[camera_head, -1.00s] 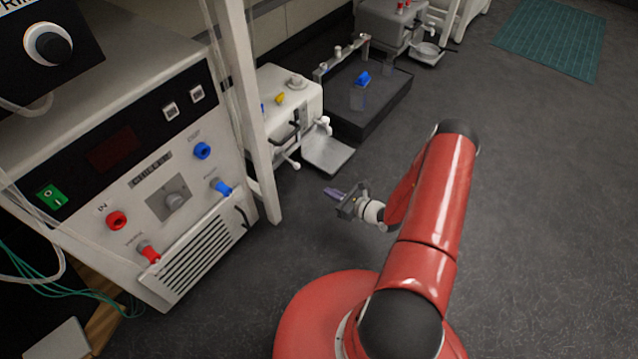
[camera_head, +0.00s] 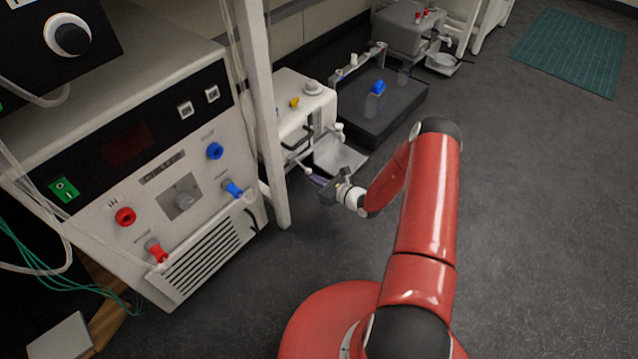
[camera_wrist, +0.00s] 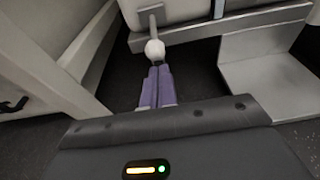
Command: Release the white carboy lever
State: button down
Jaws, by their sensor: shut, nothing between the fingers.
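The white carboy (camera_head: 297,103) stands behind the white post, with a yellow part on top. Its lever, a thin rod ending in a round white knob (camera_wrist: 155,49), juts toward me in the wrist view; it also shows low on the carboy's front in the head view. My gripper (camera_head: 315,181) has purple fingers, shut together. In the wrist view the fingertips (camera_wrist: 160,70) point at the knob, lined up with it and very close to it; I cannot tell whether they touch. Nothing shows between the fingers.
A grey-white platform (camera_wrist: 270,75) juts out right of the lever. A white post (camera_head: 268,120) and the chiller cabinet (camera_head: 130,160) stand to the left. A dark tray (camera_head: 385,108) with a blue-capped bottle (camera_head: 376,92) lies beyond.

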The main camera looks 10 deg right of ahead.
aim_at(309, 170)
jog(key=shift+s+r+g+p, duration=0.1)
jog(key=shift+r+g+p, duration=0.25)
jog(key=shift+p, duration=0.3)
jog(key=shift+d+r+g+h+p, duration=0.1)
jog(key=shift+r+g+h+p, duration=0.15)
jog(key=shift+r+h+p, duration=0.35)
notch_tip(309, 170, up, 2)
jog(key=g+p, duration=0.1)
jog(key=p, duration=0.2)
jog(key=shift+g+h, duration=0.3)
jog(key=shift+h, duration=0.1)
jog(key=shift+r+g+h+p, duration=0.5)
jog(key=shift+r+g+p, duration=0.2)
jog(key=shift+r+p, duration=0.05)
jog(key=shift+w+r+g+h, duration=0.2)
jog(key=shift+r+g+h, duration=0.3)
jog(key=shift+r+g, duration=0.2)
jog(key=shift+w+a+r, duration=0.1)
jog(key=shift+a+r, duration=0.15)
jog(key=shift+r, duration=0.05)
